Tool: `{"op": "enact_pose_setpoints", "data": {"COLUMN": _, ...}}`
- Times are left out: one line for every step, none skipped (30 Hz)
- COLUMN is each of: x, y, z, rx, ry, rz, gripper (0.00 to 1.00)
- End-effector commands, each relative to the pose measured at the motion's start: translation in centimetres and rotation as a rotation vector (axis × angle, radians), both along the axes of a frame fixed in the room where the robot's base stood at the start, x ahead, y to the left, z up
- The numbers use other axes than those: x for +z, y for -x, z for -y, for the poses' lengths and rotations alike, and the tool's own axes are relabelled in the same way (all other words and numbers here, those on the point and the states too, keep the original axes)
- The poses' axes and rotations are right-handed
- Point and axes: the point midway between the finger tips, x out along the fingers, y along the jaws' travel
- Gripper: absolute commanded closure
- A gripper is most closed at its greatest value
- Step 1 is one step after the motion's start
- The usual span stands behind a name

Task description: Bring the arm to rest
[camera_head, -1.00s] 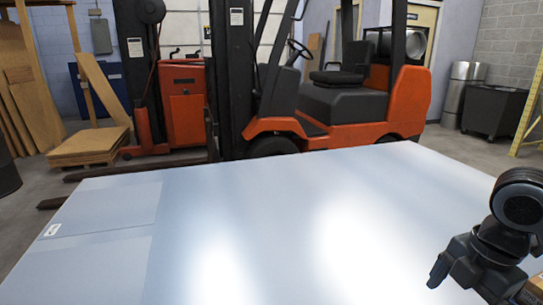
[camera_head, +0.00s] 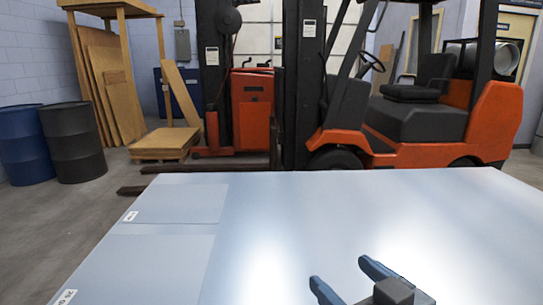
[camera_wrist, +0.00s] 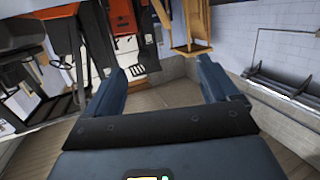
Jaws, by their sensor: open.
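My gripper (camera_head: 342,277) shows at the bottom of the head view, low over the right part of a pale metal-topped table (camera_head: 240,235). Its two blue-grey fingers are spread apart with nothing between them. In the wrist view the same open fingers (camera_wrist: 163,85) frame bare floor, and no object is held. Most of my arm is outside the head view.
An orange forklift (camera_head: 420,120) stands just behind the table. A red lift machine (camera_head: 252,110), a wooden stand (camera_head: 165,143) and two drums, one blue (camera_head: 25,145) and one black (camera_head: 73,142), are at the left. The table top is clear except for flat sheets with labels (camera_head: 131,215).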

Motion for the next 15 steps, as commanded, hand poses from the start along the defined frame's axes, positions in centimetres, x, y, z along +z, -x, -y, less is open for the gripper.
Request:
{"op": "enact_pose_setpoints", "data": {"x": -0.9, "y": 1.1, "z": -0.5, "rx": -0.037, "ry": -0.055, "rz": -0.016, "gripper": 0.13}}
{"op": "enact_pose_setpoints", "data": {"x": -1.3, "y": 1.7, "z": -0.6, "rx": -0.064, "ry": -0.082, "rz": -0.023, "gripper": 0.13}}
{"op": "enact_pose_setpoints", "data": {"x": -2.0, "y": 2.6, "z": -0.6, "rx": -0.099, "ry": -0.115, "rz": -0.032, "gripper": 0.13}}
{"op": "enact_pose_setpoints", "data": {"x": -2.5, "y": 3.3, "z": -0.6, "rx": -0.124, "ry": -0.139, "rz": -0.039, "gripper": 0.13}}
{"op": "enact_pose_setpoints", "data": {"x": -3.0, "y": 4.1, "z": -0.5, "rx": -0.15, "ry": -0.16, "rz": -0.049, "gripper": 0.13}}
{"op": "enact_pose_setpoints", "data": {"x": -3.8, "y": 5.1, "z": -0.4, "rx": -0.184, "ry": -0.184, "rz": -0.06, "gripper": 0.13}}
{"op": "enact_pose_setpoints", "data": {"x": -4.3, "y": 6.0, "z": -0.3, "rx": -0.209, "ry": -0.201, "rz": -0.068, "gripper": 0.13}}
{"op": "enact_pose_setpoints", "data": {"x": -4.9, "y": 6.9, "z": -0.3, "rx": -0.232, "ry": -0.214, "rz": -0.076, "gripper": 0.13}}
{"op": "enact_pose_setpoints", "data": {"x": -5.6, "y": 8.2, "z": -0.1, "rx": -0.264, "ry": -0.23, "rz": -0.088, "gripper": 0.13}}
{"op": "enact_pose_setpoints", "data": {"x": -6.2, "y": 9.2, "z": 0.1, "rx": -0.287, "ry": -0.24, "rz": -0.098, "gripper": 0.13}}
{"op": "enact_pose_setpoints", "data": {"x": -6.8, "y": 10.2, "z": 0.3, "rx": -0.309, "ry": -0.247, "rz": -0.107, "gripper": 0.13}}
{"op": "enact_pose_setpoints", "data": {"x": -7.5, "y": 11.6, "z": 0.6, "rx": -0.336, "ry": -0.254, "rz": -0.117, "gripper": 0.13}}
{"op": "enact_pose_setpoints", "data": {"x": -8.0, "y": 12.8, "z": 0.8, "rx": -0.355, "ry": -0.255, "rz": -0.124, "gripper": 0.13}}
{"op": "enact_pose_setpoints", "data": {"x": -8.4, "y": 13.9, "z": 1.1, "rx": -0.375, "ry": -0.258, "rz": -0.131, "gripper": 0.13}}
{"op": "enact_pose_setpoints", "data": {"x": -9.0, "y": 15.5, "z": 1.5, "rx": -0.398, "ry": -0.254, "rz": -0.14, "gripper": 0.13}}
